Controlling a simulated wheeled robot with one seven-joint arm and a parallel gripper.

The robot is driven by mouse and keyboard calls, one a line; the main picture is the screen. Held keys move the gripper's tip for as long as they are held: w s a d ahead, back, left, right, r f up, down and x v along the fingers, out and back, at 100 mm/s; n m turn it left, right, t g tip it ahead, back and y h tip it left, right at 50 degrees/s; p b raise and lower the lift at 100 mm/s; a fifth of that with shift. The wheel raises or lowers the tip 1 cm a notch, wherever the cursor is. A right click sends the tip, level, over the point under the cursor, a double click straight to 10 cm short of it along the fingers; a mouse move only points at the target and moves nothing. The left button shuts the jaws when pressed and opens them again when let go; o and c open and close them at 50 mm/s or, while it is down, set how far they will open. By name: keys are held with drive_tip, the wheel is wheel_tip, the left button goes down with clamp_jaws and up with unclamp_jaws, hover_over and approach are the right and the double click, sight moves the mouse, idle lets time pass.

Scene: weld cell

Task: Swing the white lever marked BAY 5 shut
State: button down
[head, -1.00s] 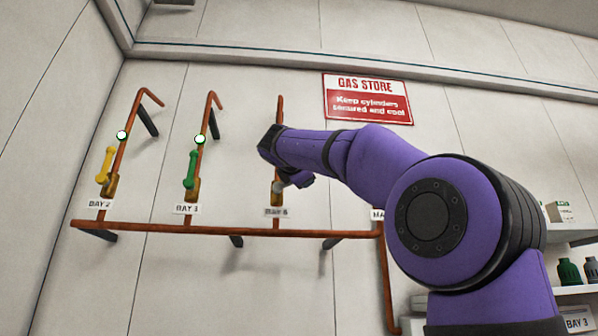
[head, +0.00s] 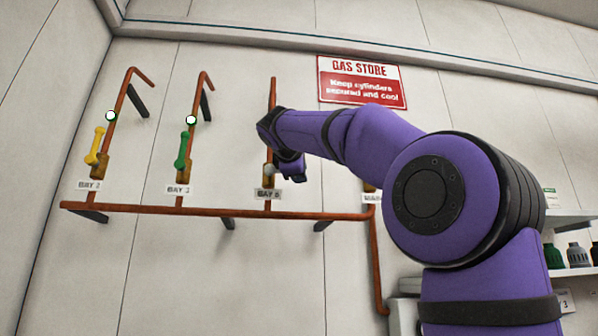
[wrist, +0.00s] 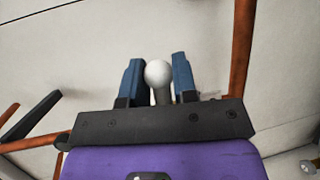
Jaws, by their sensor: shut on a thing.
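The white lever (head: 270,169) is on the third copper pipe from the left, just above the label that reads like BAY 5 (head: 267,194). Only a small pale part of it shows in the head view, beside my gripper (head: 291,172). In the wrist view the lever's round white knob (wrist: 158,73) sits between the two blue fingers of my gripper (wrist: 159,80), which is shut on it. The lever's pivot is hidden in the wrist view, and I cannot tell its exact angle.
A yellow lever (head: 95,146) and a green lever (head: 183,150) are on the pipes to the left. A horizontal copper pipe (head: 200,210) runs below the labels. A red GAS STORE sign (head: 362,82) hangs above my arm. Shelves with bottles (head: 577,254) stand at right.

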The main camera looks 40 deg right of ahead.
drive_tip(key=c, duration=1.1)
unclamp_jaws()
drive_tip(key=v, duration=1)
drive_tip(key=shift+s+a, duration=0.2)
drive_tip(key=shift+a, duration=0.15)
